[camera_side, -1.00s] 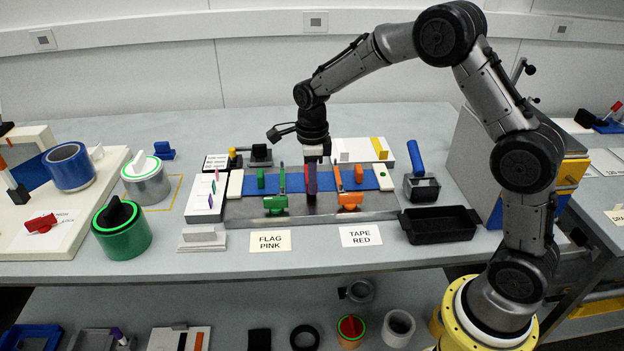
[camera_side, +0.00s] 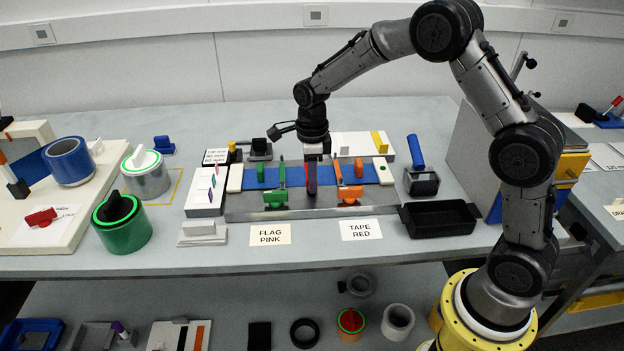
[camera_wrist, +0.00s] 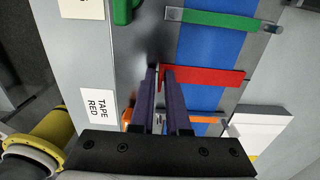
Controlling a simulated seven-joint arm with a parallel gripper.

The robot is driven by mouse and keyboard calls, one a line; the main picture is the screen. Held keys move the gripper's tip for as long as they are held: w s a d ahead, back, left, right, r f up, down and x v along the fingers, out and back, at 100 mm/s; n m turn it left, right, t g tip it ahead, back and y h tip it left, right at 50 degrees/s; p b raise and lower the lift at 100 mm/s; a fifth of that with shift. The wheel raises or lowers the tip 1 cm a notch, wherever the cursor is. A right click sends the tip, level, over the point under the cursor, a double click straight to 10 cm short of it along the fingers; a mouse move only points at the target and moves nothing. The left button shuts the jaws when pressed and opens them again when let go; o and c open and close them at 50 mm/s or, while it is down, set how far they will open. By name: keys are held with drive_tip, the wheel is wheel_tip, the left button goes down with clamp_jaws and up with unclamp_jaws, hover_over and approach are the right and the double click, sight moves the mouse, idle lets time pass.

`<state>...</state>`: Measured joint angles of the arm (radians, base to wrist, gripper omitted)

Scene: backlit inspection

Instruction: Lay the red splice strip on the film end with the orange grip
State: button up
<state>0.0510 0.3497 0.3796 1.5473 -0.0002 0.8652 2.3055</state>
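The red splice strip (camera_wrist: 210,77) lies across the blue film (camera_wrist: 205,50) in the wrist view, between the green-grip clamp and the orange grip (camera_side: 351,195). In the side view the strip is mostly hidden behind my fingers. My gripper (camera_wrist: 159,72) points down at the strip's left end in the wrist view; its dark fingers stand apart with a narrow gap showing between them. The right finger overlaps the strip's end. In the side view my gripper (camera_side: 311,190) is low over the middle of the film. Whether a finger touches the strip I cannot tell.
A green grip (camera_side: 276,199) stands left of my gripper on the metal plate (camera_side: 245,209). Labels read FLAG PINK (camera_side: 270,235) and TAPE RED (camera_side: 361,229). A black tray (camera_side: 438,219) is at right, a flag holder (camera_side: 205,190) at left.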

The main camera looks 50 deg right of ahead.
drive_tip(key=o, duration=0.3)
wheel_tip(320, 180, up, 14)
idle(0.6)
idle(0.3)
